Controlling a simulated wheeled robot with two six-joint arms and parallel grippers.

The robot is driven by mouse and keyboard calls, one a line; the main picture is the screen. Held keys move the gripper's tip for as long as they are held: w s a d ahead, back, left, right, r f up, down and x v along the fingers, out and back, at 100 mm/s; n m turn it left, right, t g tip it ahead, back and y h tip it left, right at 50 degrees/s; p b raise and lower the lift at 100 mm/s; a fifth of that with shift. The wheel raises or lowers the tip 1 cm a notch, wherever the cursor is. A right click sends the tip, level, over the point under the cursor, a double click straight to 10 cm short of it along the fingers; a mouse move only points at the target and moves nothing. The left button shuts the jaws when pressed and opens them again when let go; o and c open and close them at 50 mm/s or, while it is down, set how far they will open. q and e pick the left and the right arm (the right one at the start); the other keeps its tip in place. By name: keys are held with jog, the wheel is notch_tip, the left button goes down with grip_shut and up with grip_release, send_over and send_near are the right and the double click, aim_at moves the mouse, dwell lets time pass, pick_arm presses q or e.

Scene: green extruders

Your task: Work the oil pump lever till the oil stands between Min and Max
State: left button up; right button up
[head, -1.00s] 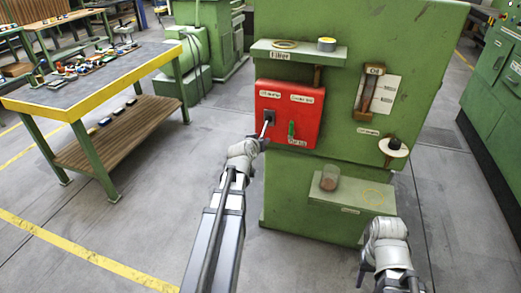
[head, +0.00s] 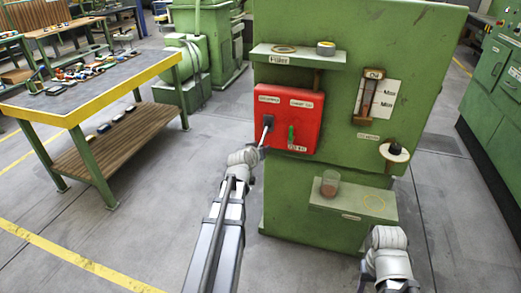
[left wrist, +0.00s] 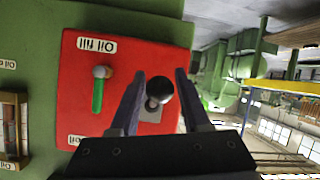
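The red panel (head: 308,126) on the green machine carries a black-knobbed lever and a green-handled lever (head: 291,134). In the left wrist view the black knob (left wrist: 160,90) sits between the two dark fingers of my left gripper (left wrist: 160,88). The fingers stand apart on either side, with small gaps showing. In the head view my left gripper (head: 260,150) is at the panel's lower left. The oil gauge (head: 369,97) has a white plate with Max and Min marks; its oil level is too small to read. My right gripper (head: 363,278) is low in the picture, its fingers unclear.
A shelf (head: 298,55) above the panel holds a ring and a small tin. A lower ledge (head: 352,207) carries a glass (head: 330,183) with brown contents. A black knob on a round pale plate (head: 394,152) sits below the gauge. A workbench (head: 95,87) stands left.

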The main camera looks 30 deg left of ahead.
pick_arm(q)
jog(key=shift+o, duration=1.4)
jog(key=p+v, duration=0.3)
jog(key=v, duration=0.5)
